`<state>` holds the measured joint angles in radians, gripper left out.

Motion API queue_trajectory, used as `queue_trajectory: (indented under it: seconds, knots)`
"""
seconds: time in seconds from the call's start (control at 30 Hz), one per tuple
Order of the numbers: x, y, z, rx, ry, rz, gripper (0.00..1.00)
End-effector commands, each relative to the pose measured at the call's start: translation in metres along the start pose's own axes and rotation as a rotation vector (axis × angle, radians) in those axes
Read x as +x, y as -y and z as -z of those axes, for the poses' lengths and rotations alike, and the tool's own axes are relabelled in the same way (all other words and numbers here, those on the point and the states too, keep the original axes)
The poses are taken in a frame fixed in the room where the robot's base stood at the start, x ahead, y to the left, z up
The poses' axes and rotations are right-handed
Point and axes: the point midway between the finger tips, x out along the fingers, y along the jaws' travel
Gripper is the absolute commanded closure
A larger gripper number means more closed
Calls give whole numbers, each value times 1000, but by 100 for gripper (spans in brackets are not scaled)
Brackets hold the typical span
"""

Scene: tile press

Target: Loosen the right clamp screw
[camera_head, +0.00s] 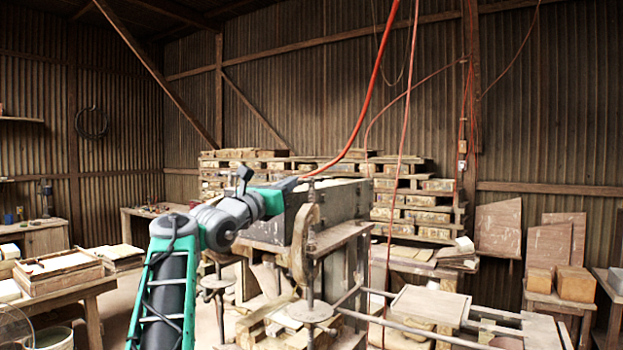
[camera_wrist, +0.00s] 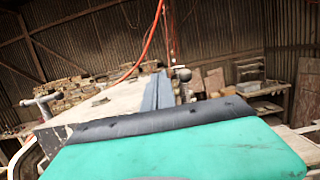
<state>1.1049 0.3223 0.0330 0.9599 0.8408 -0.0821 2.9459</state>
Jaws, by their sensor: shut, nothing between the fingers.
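The press (camera_head: 345,200) stands in the middle of the head view, a heavy worn box on a wooden frame. A curved, rusty clamp (camera_head: 303,235) with an upright screw (camera_head: 311,205) is on its near side, right of my gripper. In the wrist view a ball-ended screw handle (camera_wrist: 182,75) stands just right of my fingers, apparently the right clamp screw. Another T-shaped handle (camera_wrist: 40,100) is at the left. My gripper (camera_head: 294,181) is shut and empty, over the box top; its blue-grey fingers show in the wrist view (camera_wrist: 157,84). Contact with the screw cannot be told.
Screw feet with round plates (camera_head: 216,283) hang under the press. Long rails (camera_head: 425,330) and a wooden board (camera_head: 430,305) lie at the right front. A red hose (camera_head: 375,85) hangs above the press. A tray table (camera_head: 60,270) stands left.

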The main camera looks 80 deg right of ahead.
Motion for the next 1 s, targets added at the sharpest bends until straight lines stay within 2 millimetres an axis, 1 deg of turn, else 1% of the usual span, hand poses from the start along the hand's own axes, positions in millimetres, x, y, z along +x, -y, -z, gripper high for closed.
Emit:
queue_trajectory:
  seconds: [0.27, 1.0]
  knots:
    - [0, 3, 2, 0, 0, 1, 100]
    - [0, 36, 2, 1, -1, 6, 100]
